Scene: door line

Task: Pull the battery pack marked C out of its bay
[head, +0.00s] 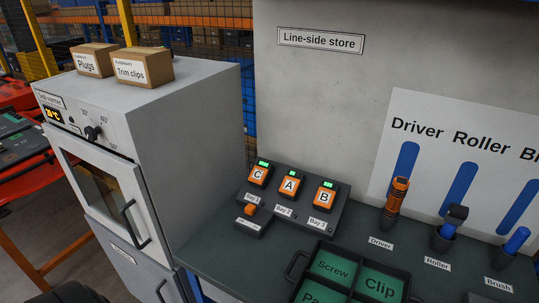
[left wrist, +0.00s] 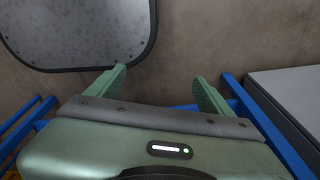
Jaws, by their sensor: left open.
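The battery pack marked C (head: 258,175) is orange and dark with a green light on top. It sits in the leftmost bay of a dark charging rack (head: 268,196) on the bench. Pack A (head: 291,186) sits in the middle bay and pack B (head: 325,196) in the right bay, both with green lights. My left gripper (left wrist: 159,74) shows in the left wrist view with its two green fingers apart and nothing between them. No battery pack shows in that view. My right gripper is not in view.
A grey oven-like cabinet (head: 200,125) stands left of the rack, with two cartons on top. A block with an orange button (head: 250,210) is in front of the rack. A dark tray (head: 330,247) and Driver, Roller and Brush holders are to the right.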

